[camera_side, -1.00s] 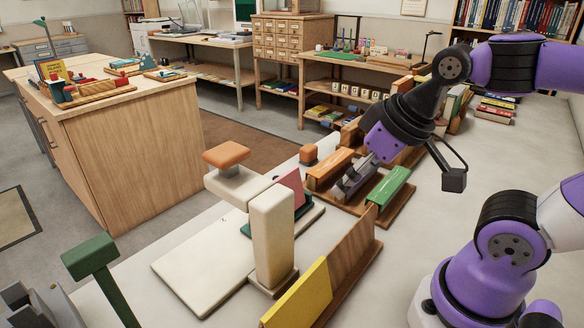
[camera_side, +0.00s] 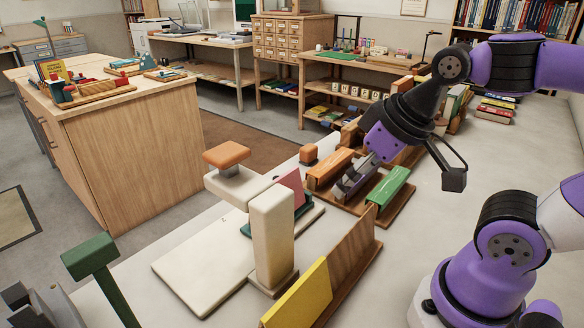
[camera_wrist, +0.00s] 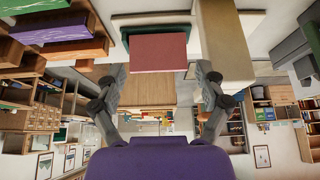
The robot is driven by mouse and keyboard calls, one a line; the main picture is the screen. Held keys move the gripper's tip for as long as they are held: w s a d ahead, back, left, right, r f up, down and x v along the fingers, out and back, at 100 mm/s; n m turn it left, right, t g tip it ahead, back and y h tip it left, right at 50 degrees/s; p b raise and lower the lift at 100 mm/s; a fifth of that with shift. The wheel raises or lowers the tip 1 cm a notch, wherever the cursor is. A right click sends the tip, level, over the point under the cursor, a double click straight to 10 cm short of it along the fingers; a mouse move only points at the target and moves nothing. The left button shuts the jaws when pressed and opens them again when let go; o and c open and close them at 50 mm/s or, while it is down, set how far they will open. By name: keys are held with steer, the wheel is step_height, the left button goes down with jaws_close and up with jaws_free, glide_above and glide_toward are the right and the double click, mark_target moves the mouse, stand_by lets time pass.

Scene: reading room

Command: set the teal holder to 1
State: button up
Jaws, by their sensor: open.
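The teal holder (camera_side: 246,230) stands on a cream board in the side view, partly hidden behind a cream upright post. A pink-red card or block (camera_side: 291,187) stands tilted in it. In the wrist view the pink-red piece (camera_wrist: 158,52) shows between my fingers, with the dark teal holder (camera_wrist: 125,38) around its upper edge. My gripper (camera_side: 350,183) is open, to the right of the holder and apart from it, over a wooden rack. Both fingers of my gripper (camera_wrist: 162,80) show in the wrist view with nothing held.
The cream post (camera_side: 271,238) stands close in front of the holder. An orange-topped block (camera_side: 328,168) and a green-topped block (camera_side: 390,187) sit beside my gripper. A yellow panel (camera_side: 300,298) and wooden board stand in front. The cream board (camera_side: 200,265) is bare at front left.

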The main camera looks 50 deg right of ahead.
steer(key=shift+c, duration=1.2)
steer(key=shift+w+r, duration=0.1)
steer(key=shift+w, duration=0.1)
steer(key=shift+c, duration=1)
steer(key=w+d+r+n+g+y, duration=0.25)
steer(key=w+n, duration=0.25)
steer(key=w, duration=0.8)
steer(key=w+d+f+n, duration=0.4)
steer(key=w+d+f, duration=0.2)
steer(key=d+f, duration=0.15)
steer(key=shift+y, duration=0.35)
steer(key=x, duration=0.9)
steer(key=shift+w+d+f, duration=0.1)
steer(key=shift+w+d, duration=0.2)
steer(key=shift+w, duration=0.05)
jaws_close()
